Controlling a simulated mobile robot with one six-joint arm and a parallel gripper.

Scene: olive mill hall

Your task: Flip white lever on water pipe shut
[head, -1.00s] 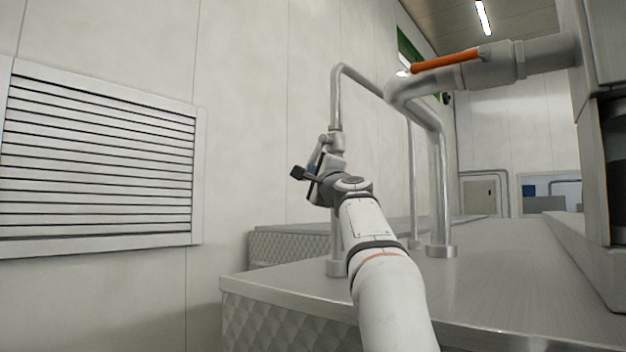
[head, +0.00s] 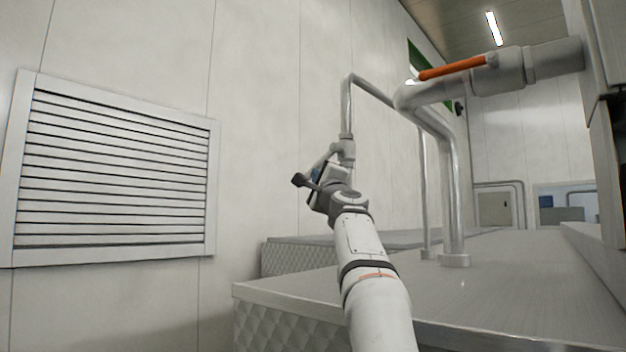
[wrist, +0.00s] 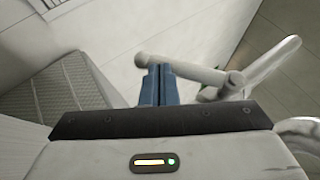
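The white lever (wrist: 185,70) on the water pipe shows in the wrist view as a pale bar with a rounded end, running right to the valve body (wrist: 232,86). In the head view the lever (head: 327,154) slants down and left from the valve on the thin upright pipe (head: 346,108). My gripper (wrist: 159,68) has its blue fingers side by side with only a thin seam between them. The fingertips are at the lever near its rounded end; whether they touch it I cannot tell. In the head view my wrist hides part of the gripper.
A thicker pipe with an orange lever (head: 452,68) crosses at upper right. The metal counter (head: 500,280) lies below my arm and to the right. A louvred vent (head: 115,170) is on the left wall.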

